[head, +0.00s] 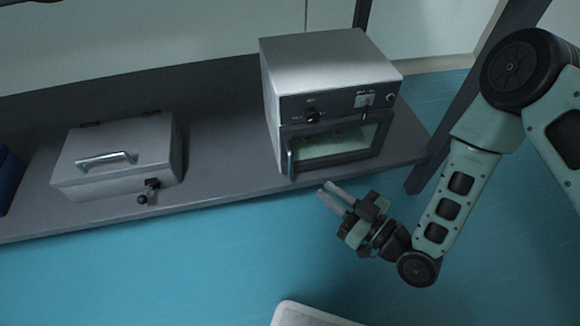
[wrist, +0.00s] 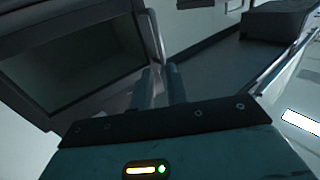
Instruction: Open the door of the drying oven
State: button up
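The drying oven (head: 330,68) is a silver box with a dark control strip, standing on the grey table. Its glass door (head: 335,143) looks shut, with an upright metal handle (head: 290,163) at its left edge. The door window (wrist: 75,70) fills the left of the wrist view, with the handle (wrist: 155,35) just beyond the fingertips. My gripper (head: 328,191) is in front of the table edge, below and right of the handle and apart from it. In the wrist view, the two fingers (wrist: 160,75) stand apart with nothing between them.
A grey metal box (head: 118,158) with a lid handle and a front latch stands left on the table (head: 220,125). A blue object (head: 8,180) is at the far left. The table between box and oven is clear, as is the blue floor (head: 200,270) in front.

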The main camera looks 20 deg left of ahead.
aim_at(290, 176)
jog(key=shift+b+x, duration=2.15)
jog(key=shift+x, duration=3.95)
grip_shut()
